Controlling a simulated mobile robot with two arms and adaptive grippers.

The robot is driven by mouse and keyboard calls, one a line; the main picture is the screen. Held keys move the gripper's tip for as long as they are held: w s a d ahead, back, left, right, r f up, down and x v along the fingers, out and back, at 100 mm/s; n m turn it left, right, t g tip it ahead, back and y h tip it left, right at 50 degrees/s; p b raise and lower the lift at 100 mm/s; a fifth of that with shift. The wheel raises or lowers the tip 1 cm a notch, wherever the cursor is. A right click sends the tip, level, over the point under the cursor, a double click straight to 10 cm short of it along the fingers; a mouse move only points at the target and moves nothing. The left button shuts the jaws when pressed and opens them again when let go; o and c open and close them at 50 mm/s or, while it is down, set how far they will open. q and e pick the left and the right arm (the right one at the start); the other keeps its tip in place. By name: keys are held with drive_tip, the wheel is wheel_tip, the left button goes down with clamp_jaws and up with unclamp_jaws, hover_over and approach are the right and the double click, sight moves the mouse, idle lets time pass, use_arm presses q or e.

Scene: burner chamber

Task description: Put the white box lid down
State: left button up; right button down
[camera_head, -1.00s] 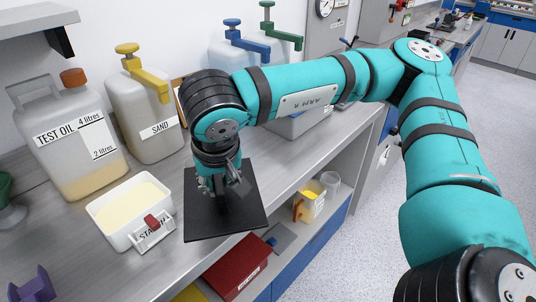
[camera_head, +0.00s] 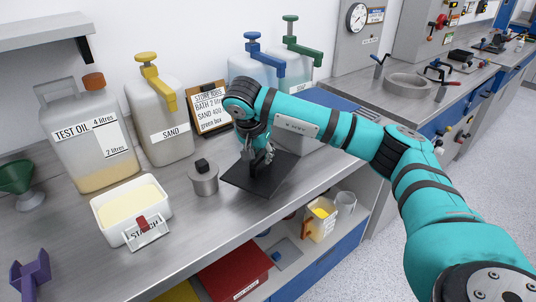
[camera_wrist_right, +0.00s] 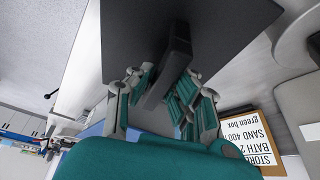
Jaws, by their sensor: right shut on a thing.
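The lid (camera_head: 250,178) is a flat dark square plate with a bar handle, not white in the picture. My right gripper (camera_head: 259,156) is above it and shut on its handle. The right wrist view shows the handle (camera_wrist_right: 178,55) between the fingers (camera_wrist_right: 160,92) and the plate's dark face (camera_wrist_right: 125,40) beyond. The lid is roughly level over the front part of the counter, and I cannot tell whether it touches. The white box (camera_head: 107,217), labelled starch, stands open on the counter at the left with pale yellow powder inside. My left gripper is not in view.
A small metal pot (camera_head: 204,180) stands just left of the lid. A clipboard (camera_head: 211,108) and blue and green pump jugs are behind it; the sand jug (camera_head: 160,125) and test oil jug (camera_head: 88,145) stand farther left. Bare counter (camera_head: 200,235) lies in front of the pot.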

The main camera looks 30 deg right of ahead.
drive_tip(key=w+d, duration=0.2)
drive_tip(key=d, duration=0.1)
drive_tip(key=shift+w+d+f+p, duration=0.15)
drive_tip(key=shift+w+d+p, duration=0.05)
drive_tip(key=shift+w+p, duration=0.1)
drive_tip(key=shift+d+f, duration=0.1)
drive_tip(key=shift+d, duration=0.05)
wheel_tip(320, 180, down, 3)
drive_tip(key=shift+r+p, duration=0.1)
drive_tip(key=shift+p, duration=0.4)
drive_tip(key=shift+f, duration=0.3)
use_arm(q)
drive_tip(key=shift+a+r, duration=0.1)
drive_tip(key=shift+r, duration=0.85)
use_arm(e)
drive_tip(key=shift+f, duration=0.2)
drive_tip(key=c, duration=1.3)
unclamp_jaws()
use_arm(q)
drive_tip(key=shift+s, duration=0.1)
